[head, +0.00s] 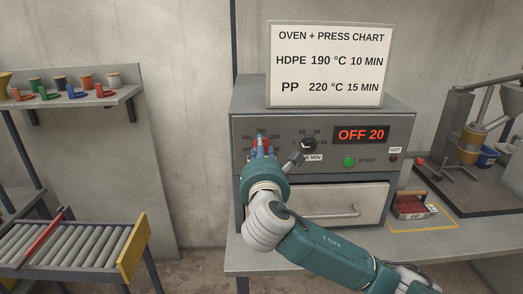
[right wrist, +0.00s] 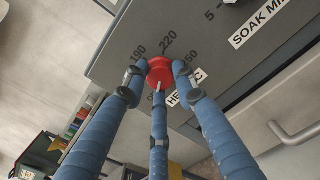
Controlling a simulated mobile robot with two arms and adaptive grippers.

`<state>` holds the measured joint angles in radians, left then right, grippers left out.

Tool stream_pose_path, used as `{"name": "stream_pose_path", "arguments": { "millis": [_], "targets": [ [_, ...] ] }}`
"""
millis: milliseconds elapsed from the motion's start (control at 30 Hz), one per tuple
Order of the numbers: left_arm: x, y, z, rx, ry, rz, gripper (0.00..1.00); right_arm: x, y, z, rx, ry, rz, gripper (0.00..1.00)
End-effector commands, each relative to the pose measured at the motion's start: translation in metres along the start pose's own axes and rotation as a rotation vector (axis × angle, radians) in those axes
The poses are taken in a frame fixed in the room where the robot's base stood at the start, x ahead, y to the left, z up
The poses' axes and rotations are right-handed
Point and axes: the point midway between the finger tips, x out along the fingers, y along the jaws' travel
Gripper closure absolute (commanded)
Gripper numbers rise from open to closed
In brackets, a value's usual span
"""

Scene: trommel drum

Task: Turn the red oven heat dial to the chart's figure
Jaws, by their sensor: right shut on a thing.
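The red oven heat dial (right wrist: 160,71) is on the oven's grey front panel, with 190, 220 and 250 printed around it. A pale mark shows on its lower side in the right wrist view, away from the 220. My right gripper (right wrist: 159,78) is shut on the dial, its blue fingers around the rim. In the head view the gripper (head: 262,146) mostly hides the dial. The chart (head: 329,66) on top of the oven reads HDPE 190 °C 10 MIN and PP 220 °C 15 MIN. The display (head: 361,135) reads OFF 20. My left gripper is out of view.
The black soak dial (head: 309,144) sits just right of my gripper. A green start button (head: 349,162) and the oven drawer (head: 335,204) are farther right and below. A small tray of red bits (head: 410,208) stands right of the oven. A roller conveyor (head: 65,245) is at left.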

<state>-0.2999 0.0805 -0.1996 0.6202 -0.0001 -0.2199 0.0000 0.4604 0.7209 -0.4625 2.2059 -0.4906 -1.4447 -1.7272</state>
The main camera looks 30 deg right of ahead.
Motion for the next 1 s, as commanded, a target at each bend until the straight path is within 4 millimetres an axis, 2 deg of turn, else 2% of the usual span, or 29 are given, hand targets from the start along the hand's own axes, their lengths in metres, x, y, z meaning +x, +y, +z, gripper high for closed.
{"name": "stream_pose_path", "arguments": {
  "millis": [367,1000],
  "targets": [
    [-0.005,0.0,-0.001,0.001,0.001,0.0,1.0,0.0,0.0,0.001,0.171,-0.001,-0.002,0.99],
    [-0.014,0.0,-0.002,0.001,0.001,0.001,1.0,0.0,-0.001,0.001,0.772,-0.003,-0.003,0.99]
  ]
}}
